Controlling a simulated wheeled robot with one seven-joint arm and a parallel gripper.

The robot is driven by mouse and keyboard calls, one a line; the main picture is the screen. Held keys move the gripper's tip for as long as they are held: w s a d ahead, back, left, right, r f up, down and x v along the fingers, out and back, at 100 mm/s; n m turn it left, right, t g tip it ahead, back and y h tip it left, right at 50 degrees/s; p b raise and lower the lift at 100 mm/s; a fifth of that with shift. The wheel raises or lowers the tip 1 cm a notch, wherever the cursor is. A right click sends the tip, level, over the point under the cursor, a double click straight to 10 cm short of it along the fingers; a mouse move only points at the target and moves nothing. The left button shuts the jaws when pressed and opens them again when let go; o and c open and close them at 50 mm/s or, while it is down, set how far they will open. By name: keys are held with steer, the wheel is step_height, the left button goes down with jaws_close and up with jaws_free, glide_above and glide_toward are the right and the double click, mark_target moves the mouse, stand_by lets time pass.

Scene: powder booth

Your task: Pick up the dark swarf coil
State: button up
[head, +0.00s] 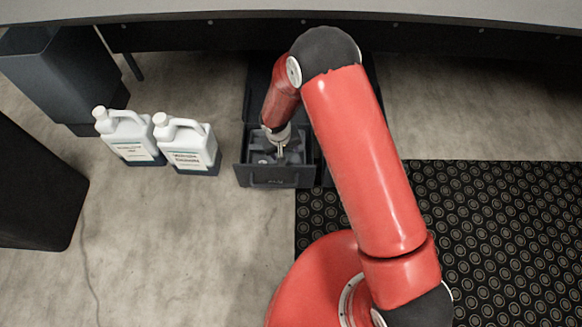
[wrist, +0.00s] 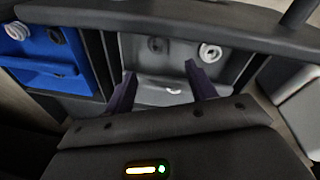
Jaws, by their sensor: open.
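A dark swarf coil (wrist: 157,45) lies in the grey-lined compartment (wrist: 133,50) in the wrist view, near its far side. A light coil (wrist: 209,53) lies to its right. My gripper (wrist: 160,70) is open, its two dark fingers apart and pointing toward the compartment, with the dark coil ahead of the gap between them. In the head view my gripper (head: 281,155) reaches down into an open dark drawer (head: 275,180); the coil cannot be made out there.
Two white jugs (head: 130,140) (head: 187,147) stand left of the drawer. A grey bin (head: 62,80) is farther left. A patterned mat (head: 490,230) covers the right floor.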

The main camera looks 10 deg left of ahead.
mark_target(289, 162)
steer(key=f, duration=0.2)
steer(key=d+f, duration=0.1)
steer(key=f, duration=0.2)
steer(key=f+b, duration=0.1)
steer(key=f, duration=0.2)
steer(key=shift+w+d, duration=0.15)
steer(key=shift+w, duration=0.2)
steer(key=shift+r, duration=0.1)
steer(key=shift+c, duration=0.4)
steer(key=c, duration=1)
steer(key=shift+r, duration=0.1)
